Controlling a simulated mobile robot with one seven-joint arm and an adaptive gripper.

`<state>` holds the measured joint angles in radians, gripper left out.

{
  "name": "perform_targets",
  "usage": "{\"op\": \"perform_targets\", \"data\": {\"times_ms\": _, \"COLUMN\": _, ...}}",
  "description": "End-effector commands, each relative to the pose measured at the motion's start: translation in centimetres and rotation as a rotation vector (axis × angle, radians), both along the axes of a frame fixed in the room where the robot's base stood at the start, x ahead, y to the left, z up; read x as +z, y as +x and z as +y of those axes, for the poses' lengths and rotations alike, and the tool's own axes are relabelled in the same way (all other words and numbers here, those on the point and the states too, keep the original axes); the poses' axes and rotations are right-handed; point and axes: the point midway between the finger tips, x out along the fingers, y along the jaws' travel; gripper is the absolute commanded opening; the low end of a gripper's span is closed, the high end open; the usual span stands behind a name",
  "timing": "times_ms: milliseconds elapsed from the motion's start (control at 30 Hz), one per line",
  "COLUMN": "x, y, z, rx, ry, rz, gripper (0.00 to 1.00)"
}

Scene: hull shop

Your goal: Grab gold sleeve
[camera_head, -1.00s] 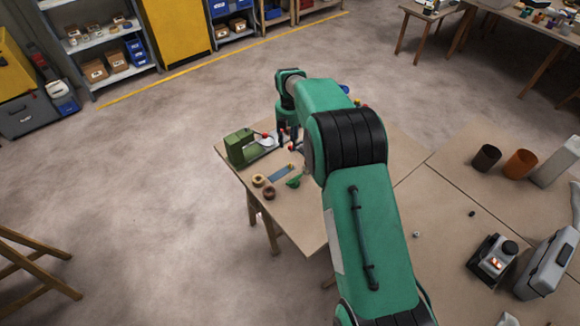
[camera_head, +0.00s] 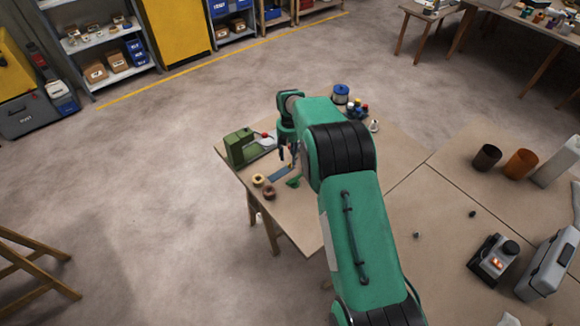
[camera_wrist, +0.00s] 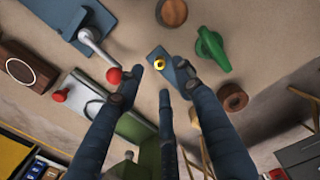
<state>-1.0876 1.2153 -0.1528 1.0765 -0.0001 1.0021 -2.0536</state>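The gold sleeve (camera_wrist: 159,63) is a small shiny ring on a flat blue strip (camera_wrist: 172,68) on the table, near the middle of the wrist view. The blue strip also shows in the head view (camera_head: 279,174). My gripper (camera_wrist: 162,80) is open, its dark blue fingers spread and pointing toward the table. In the wrist picture the sleeve lies between the fingertips, with nothing gripped. How far above it the tips are, I cannot tell. In the head view my gripper (camera_head: 287,153) is over the table's left part, partly hidden by my arm.
A green object (camera_wrist: 212,48) and a brown ring (camera_wrist: 233,97) lie close to the strip. A lever with a red knob (camera_wrist: 114,75) stands close to one finger. A green machine (camera_head: 242,147) stands at the table's left edge. Cups (camera_head: 487,157) stand far right.

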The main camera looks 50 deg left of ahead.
Motion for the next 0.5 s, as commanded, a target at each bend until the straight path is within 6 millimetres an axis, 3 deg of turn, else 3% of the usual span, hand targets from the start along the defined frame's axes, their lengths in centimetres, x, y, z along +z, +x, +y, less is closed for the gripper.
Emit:
{"op": "perform_targets", "data": {"times_ms": 267, "x": -0.2, "y": 0.0, "z": 0.0, "rx": 0.0, "ry": -0.001, "rz": 0.0, "gripper": 0.36}}
{"op": "perform_targets", "data": {"times_ms": 500, "x": -2.0, "y": 0.1, "z": -0.1, "rx": 0.0, "ry": -0.002, "rz": 0.001, "gripper": 0.36}}
